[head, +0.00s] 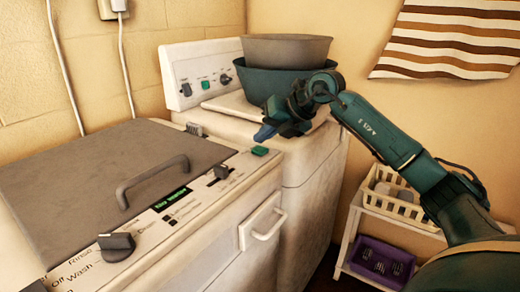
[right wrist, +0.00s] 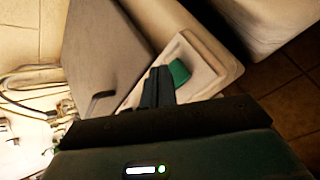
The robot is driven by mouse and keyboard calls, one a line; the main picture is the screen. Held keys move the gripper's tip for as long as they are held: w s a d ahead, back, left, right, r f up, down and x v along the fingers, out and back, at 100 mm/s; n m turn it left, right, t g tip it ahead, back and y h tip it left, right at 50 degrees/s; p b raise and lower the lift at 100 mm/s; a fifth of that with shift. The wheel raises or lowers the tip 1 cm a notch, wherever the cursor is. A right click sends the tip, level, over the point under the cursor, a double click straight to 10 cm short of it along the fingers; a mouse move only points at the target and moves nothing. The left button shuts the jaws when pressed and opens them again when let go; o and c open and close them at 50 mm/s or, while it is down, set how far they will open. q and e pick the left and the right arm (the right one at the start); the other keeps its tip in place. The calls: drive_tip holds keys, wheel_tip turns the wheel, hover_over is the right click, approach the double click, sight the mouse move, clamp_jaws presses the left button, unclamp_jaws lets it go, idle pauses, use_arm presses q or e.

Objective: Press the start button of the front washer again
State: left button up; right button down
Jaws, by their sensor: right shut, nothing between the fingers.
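The front washer (head: 95,165) stands at the left, with a grey lid and a sloped white control panel along its front edge. A green button (head: 260,151) sits at the panel's far right end; it also shows in the right wrist view (right wrist: 179,72). My right gripper (head: 266,132) is shut and empty, with its tips near the green button. In the right wrist view the shut fingers (right wrist: 158,84) appear just left of the button; I cannot tell whether they touch it. The panel's display (head: 171,199) is lit with green text. My left gripper is not in view.
A grey handle (head: 152,181) rises from the lid, and a dark knob (head: 116,246) sits on the panel. Behind stands a second white machine (head: 310,160) bearing stacked basins (head: 286,52). A shelf with a cream basket (head: 402,205) and purple crate (head: 380,262) stands at the right.

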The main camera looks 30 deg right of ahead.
sight(264, 150)
drive_tip(key=shift+f, duration=0.45)
drive_tip(key=shift+f+b, duration=0.5)
drive_tip(key=shift+b, duration=0.05)
idle(0.6)
drive_tip(key=shift+r, duration=0.15)
idle(0.6)
drive_tip(key=shift+r+p, duration=0.8)
drive_tip(key=shift+p, duration=0.1)
wheel_tip(264, 150, up, 5)
drive_tip(key=p, duration=0.4)
